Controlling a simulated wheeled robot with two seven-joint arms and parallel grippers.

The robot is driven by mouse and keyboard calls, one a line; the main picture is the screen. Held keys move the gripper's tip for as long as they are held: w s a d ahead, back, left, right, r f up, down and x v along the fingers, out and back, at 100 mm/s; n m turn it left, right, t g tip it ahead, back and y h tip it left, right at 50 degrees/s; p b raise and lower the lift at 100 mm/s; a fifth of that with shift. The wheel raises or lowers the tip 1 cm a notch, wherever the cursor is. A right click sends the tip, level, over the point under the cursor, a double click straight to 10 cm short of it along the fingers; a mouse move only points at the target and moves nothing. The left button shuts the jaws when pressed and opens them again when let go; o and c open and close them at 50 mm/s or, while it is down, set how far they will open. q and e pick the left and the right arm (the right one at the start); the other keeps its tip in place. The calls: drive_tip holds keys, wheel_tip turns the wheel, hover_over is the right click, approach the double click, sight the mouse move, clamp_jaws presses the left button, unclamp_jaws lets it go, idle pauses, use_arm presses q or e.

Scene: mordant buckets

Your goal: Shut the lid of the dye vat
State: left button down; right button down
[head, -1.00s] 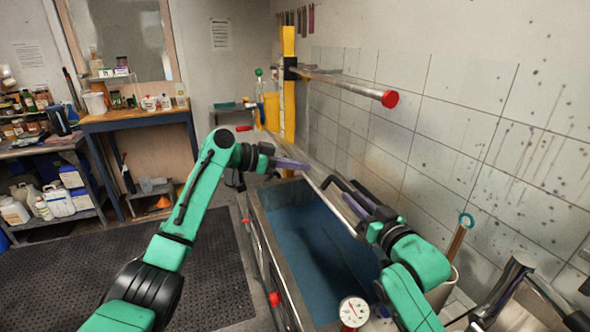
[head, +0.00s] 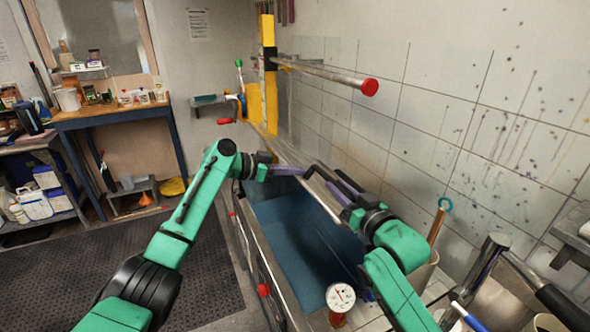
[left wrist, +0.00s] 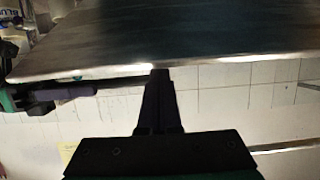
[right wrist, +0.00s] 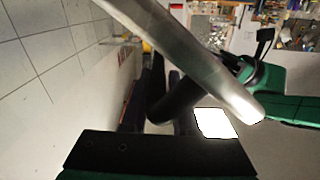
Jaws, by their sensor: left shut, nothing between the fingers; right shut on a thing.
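The dye vat (head: 243,215) is a long grey trough with dark blue liquid inside, in the middle of the head view. Its metal lid (head: 322,193) stands open and shows nearly edge-on above the vat. The lid's broad face also shows in the left wrist view (left wrist: 190,35) and its edge in the right wrist view (right wrist: 190,55). My right gripper (head: 345,190) is shut on the black lid handle (right wrist: 168,108), partly hidden by the fingers. My left gripper (head: 302,171) is shut and empty, its tips close to the lid's edge; I cannot tell whether they touch.
A red-capped bar (head: 325,72) sticks out above the vat from a yellow post (head: 267,85). A dial gauge (head: 340,297) stands at the near end. Tools in containers are at the right. A wooden table (head: 115,115) stands at the back left; the floor mat (head: 90,270) is clear.

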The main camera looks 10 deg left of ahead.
drive_tip(key=shift+w+d+f, duration=0.1)
drive_tip(key=shift+w+f, duration=0.1)
drive_tip(key=shift+w, duration=0.15)
drive_tip(key=c, duration=0.8)
unclamp_jaws()
drive_tip(key=shift+s+r, duration=0.1)
use_arm(q)
drive_tip(key=shift+s+a+f+h, duration=0.15)
drive_tip(key=shift+a+f, duration=0.2)
drive_tip(key=shift+f, duration=0.3)
drive_tip(key=shift+s+a+f+h, duration=0.15)
drive_tip(key=shift+a+f, duration=0.15)
drive_tip(key=shift+f, duration=0.3)
use_arm(e)
drive_tip(key=shift+o, duration=0.2)
drive_tip(key=shift+s, duration=0.1)
